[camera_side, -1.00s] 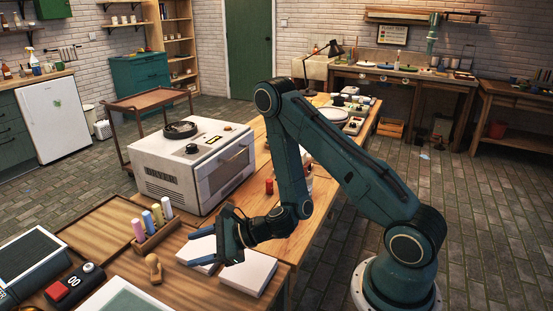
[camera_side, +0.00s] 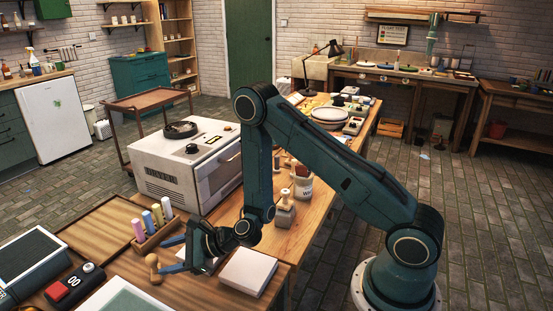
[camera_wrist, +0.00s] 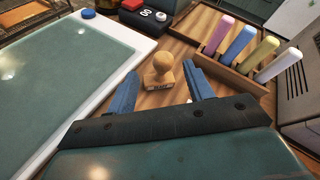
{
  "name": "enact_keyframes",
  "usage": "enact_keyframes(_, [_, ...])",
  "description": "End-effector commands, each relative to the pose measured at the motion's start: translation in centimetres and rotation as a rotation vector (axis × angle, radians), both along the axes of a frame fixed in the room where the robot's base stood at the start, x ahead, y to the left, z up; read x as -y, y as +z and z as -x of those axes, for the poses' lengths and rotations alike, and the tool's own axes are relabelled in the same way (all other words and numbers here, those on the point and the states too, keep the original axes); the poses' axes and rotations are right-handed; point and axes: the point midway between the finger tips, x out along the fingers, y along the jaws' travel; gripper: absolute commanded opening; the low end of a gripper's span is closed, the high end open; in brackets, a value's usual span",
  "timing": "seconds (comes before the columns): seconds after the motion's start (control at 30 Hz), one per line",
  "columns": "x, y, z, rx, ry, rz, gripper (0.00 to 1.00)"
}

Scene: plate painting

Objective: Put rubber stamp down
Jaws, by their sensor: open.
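The rubber stamp (camera_side: 153,268) is a small wooden stamp with a round knob handle. It stands upright on the wooden table, and it also shows in the wrist view (camera_wrist: 160,69). My gripper (camera_side: 166,255) is open and low over the table, just right of the stamp in the side view. In the wrist view the blue fingertips (camera_wrist: 159,74) lie to either side of the stamp, with a gap on both sides. Nothing is held. I cannot tell how far the fingertips reach along the stamp.
A wooden rack (camera_wrist: 228,70) of colored sticks stands close by. A white-edged green panel (camera_wrist: 60,65) lies on the other side. A red-and-black device (camera_side: 70,286) sits near the table's left end. A white block (camera_side: 248,271) lies beside my gripper.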

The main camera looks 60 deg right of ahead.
Motion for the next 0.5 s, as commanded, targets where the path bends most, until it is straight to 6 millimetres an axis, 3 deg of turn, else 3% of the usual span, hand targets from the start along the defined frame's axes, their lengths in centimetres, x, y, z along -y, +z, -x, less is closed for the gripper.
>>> enact_keyframes(0.5, [-0.49,-0.43,-0.96,0.0,0.0,-0.001,0.52])
